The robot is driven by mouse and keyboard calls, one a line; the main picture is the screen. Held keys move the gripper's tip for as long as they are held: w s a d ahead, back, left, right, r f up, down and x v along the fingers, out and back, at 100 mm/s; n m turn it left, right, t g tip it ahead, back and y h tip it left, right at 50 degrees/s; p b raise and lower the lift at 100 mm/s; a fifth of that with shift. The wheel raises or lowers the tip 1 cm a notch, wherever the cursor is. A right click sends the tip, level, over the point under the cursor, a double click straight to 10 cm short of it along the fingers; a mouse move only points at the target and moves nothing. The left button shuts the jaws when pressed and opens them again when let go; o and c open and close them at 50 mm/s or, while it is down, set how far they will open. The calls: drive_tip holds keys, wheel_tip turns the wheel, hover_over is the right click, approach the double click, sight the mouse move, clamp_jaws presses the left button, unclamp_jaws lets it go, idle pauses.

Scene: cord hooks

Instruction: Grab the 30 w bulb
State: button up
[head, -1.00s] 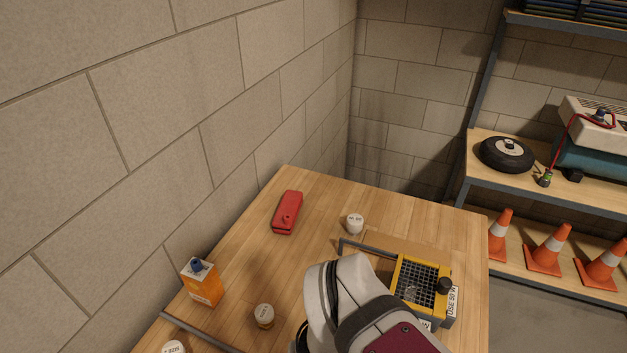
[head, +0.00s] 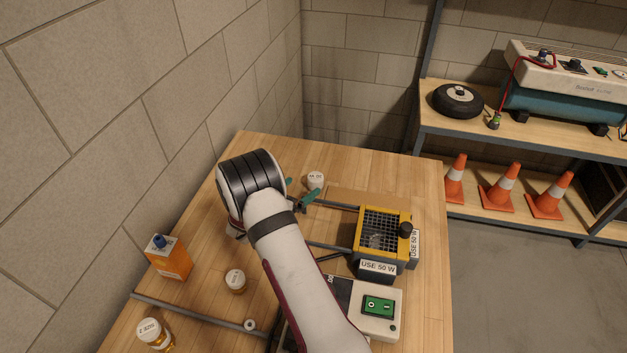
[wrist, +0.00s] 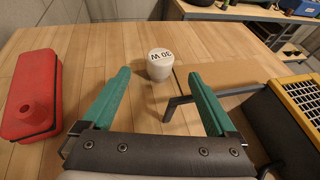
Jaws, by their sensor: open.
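The 30 W bulb box or cap, a small white cylinder marked "30 W" (wrist: 160,64), stands upright on the wooden table. In the head view it is the white piece (head: 316,180) near the table's back, just beside the green fingertips. My gripper (wrist: 158,88) is open and empty, with its two green fingers spread. In the wrist view the white cylinder lies straight ahead, beyond the fingertips and centred between them. In the head view my gripper (head: 298,194) is partly hidden by my arm.
A red case (wrist: 30,98) lies left of my gripper. A yellow-grilled work lamp (head: 384,232) labelled "USE 50 W" stands to the right, with grey bars beside it.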

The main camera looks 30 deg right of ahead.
sight(314, 178)
drive_tip(key=x, duration=0.7)
drive_tip(key=shift+s, duration=0.1)
drive_tip(key=shift+r, duration=0.1)
clamp_jaws()
